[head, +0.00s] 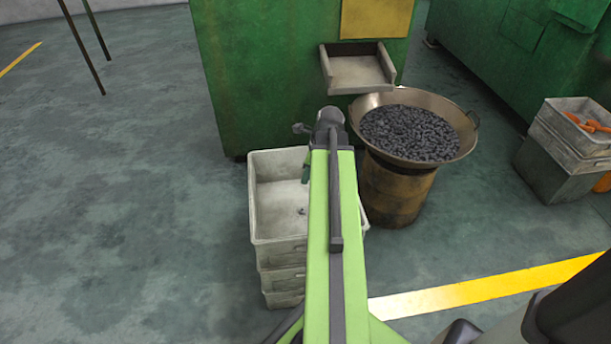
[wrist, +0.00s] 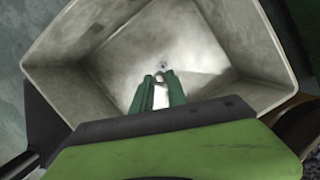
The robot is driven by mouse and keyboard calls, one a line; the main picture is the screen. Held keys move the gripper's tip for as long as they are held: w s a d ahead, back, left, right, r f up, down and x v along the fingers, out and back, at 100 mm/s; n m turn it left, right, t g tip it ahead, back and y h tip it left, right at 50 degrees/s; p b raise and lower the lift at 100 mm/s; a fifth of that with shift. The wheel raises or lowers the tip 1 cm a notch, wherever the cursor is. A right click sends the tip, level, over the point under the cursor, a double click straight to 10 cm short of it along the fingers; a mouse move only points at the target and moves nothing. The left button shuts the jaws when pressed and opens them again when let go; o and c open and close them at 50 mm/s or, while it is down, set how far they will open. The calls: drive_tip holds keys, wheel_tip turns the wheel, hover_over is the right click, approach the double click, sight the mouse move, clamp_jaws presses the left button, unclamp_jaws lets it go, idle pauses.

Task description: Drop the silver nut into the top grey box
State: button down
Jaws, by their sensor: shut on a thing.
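The top grey box (head: 259,208) stands at the top of a stack, left of my arm in the head view. In the wrist view the grey box (wrist: 98,70) lies open below my gripper (wrist: 159,78). The two green fingers point down into it and are shut on a small silver thing, seemingly the silver nut (wrist: 159,75), mostly hidden between the tips. A tiny nut-like piece (wrist: 164,65) shows on the box floor beyond the tips; in the head view it is a small speck (head: 302,211). In the head view my arm hides most of the gripper.
A wide metal pan (head: 473,125) full of dark pieces sits on a rusty drum (head: 398,193) right of the box. A green machine (head: 255,75) with a grey chute (head: 357,72) stands behind. More grey crates (head: 566,140) stand at the far right. Floor to the left is clear.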

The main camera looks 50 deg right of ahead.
drive_tip(key=c, duration=1.2)
unclamp_jaws()
drive_tip(key=shift+c, duration=0.2)
drive_tip(key=p+v, duration=1.7)
drive_tip(key=shift+r, duration=0.15)
drive_tip(key=shift+s, duration=0.1)
